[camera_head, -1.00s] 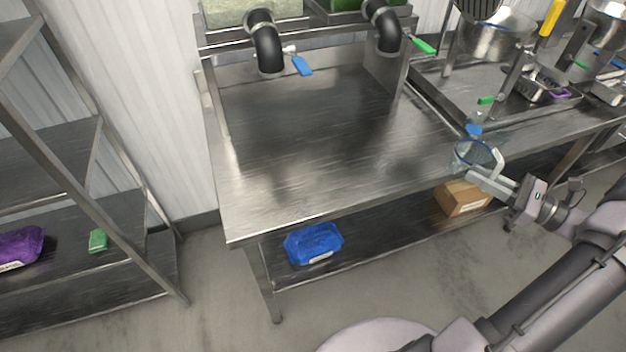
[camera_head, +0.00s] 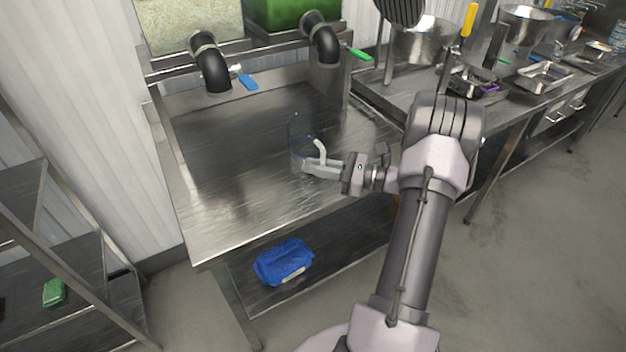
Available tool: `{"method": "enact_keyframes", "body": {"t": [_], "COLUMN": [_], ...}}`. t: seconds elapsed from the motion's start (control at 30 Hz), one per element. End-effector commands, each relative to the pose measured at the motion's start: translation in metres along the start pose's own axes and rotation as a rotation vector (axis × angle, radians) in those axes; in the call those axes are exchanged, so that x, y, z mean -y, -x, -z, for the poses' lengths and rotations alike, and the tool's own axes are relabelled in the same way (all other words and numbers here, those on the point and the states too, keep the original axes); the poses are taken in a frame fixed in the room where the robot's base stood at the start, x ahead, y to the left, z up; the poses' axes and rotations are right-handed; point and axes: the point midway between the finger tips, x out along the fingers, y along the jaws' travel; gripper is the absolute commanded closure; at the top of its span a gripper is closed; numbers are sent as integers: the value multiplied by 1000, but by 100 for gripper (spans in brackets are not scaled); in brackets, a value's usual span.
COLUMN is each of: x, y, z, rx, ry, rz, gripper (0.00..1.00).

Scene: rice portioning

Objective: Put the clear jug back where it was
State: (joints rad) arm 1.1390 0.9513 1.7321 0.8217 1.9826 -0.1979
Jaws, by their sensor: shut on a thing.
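The clear jug (camera_head: 298,142) is upright over the right part of the steel table (camera_head: 215,195). It is see-through and hard to make out; its pale handle faces right. My gripper (camera_head: 318,166) is shut on the jug's handle, reaching in from the right. I cannot tell whether the jug's base touches the table top or hangs just above it.
Two black spouts stand at the table's back, one with a blue lever (camera_head: 248,83), one with a green lever (camera_head: 361,55). The table's left and middle are clear. A blue package (camera_head: 284,262) lies on the lower shelf. Pots and trays (camera_head: 545,76) stand at right.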

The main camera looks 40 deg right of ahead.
Motion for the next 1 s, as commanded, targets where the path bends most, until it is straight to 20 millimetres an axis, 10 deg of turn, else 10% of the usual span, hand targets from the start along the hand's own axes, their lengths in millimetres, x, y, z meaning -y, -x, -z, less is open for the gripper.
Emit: {"method": "enact_keyframes", "body": {"t": [0.2, 0.53, 0.67, 1.0], "x": [-1, 0, -1, 0], "y": [-2, -2, -2, -1], "z": [37, 38, 37, 31], "rx": [0, 0, 0, 0], "ry": [-2, -1, -1, 0], "rz": [1, 1, 1, 1], "gripper": [100, 100, 67, 66]}}
